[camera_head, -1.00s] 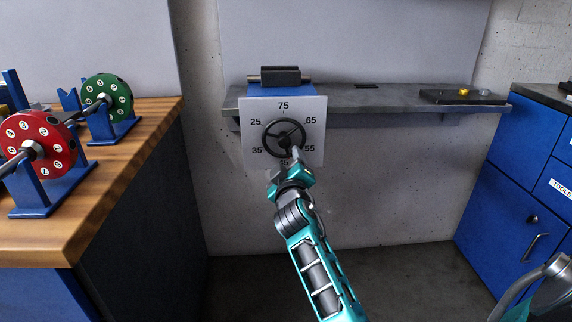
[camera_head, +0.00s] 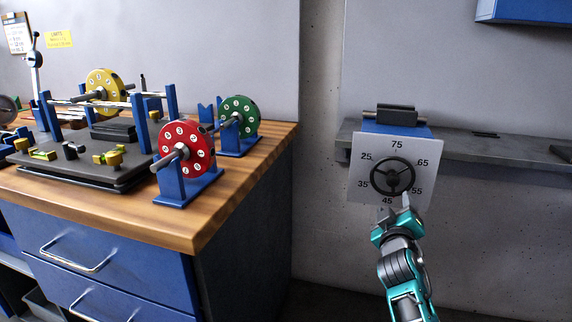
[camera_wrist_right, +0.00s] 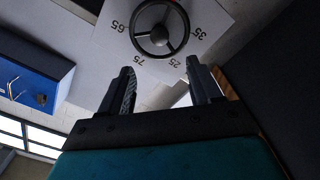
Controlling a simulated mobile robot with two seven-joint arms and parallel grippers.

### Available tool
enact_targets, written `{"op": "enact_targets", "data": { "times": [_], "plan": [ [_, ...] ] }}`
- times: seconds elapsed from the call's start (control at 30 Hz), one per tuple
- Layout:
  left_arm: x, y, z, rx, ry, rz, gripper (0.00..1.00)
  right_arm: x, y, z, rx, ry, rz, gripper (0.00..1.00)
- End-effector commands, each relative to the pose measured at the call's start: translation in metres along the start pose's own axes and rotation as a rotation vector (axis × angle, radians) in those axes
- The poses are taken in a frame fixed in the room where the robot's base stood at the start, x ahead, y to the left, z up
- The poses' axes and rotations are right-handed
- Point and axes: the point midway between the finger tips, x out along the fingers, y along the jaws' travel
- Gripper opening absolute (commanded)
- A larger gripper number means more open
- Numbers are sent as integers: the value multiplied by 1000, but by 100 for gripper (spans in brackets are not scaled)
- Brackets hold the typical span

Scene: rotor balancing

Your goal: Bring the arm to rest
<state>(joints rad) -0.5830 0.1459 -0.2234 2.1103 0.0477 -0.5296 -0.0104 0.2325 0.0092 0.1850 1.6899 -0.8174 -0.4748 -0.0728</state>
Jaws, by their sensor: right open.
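My right arm reaches up from the bottom of the head view. Its teal gripper (camera_head: 396,213) is just below and in front of a black handwheel (camera_head: 392,177) on a white numbered dial plate (camera_head: 362,190). In the right wrist view the two fingers of the gripper (camera_wrist_right: 160,88) stand apart with nothing between them. The handwheel (camera_wrist_right: 159,28) lies beyond the fingertips there, and I see a gap between them. My left gripper is not in view.
A wooden workbench (camera_head: 240,190) at the left carries a red rotor (camera_head: 198,146), a green rotor (camera_head: 246,112) and a yellow rotor (camera_head: 105,88) on blue stands. A grey wall shelf (camera_head: 500,150) runs behind the dial. Bare wall lies below it.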

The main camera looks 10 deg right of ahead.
Motion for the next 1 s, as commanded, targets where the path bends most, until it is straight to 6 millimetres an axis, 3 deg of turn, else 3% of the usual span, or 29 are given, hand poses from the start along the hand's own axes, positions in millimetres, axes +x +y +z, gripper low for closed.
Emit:
{"op": "enact_targets", "data": {
  "times": [0.17, 0.27, 0.4, 0.6, 0.8, 1.0],
  "plan": [
    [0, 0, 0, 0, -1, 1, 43, -24, -28, 14, 33, 3, -86, 63],
    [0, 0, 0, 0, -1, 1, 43, -62, -66, 30, 91, 2, -215, 63],
    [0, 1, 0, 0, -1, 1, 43, -137, -123, 54, 212, -30, -448, 63],
    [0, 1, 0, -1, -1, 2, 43, -244, -175, 72, 384, -119, -734, 63],
    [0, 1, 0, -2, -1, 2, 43, -339, -198, 78, 540, -235, -962, 63],
    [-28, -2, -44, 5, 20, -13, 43, -334, -164, 54, 534, -237, -939, 63]
  ]
}}
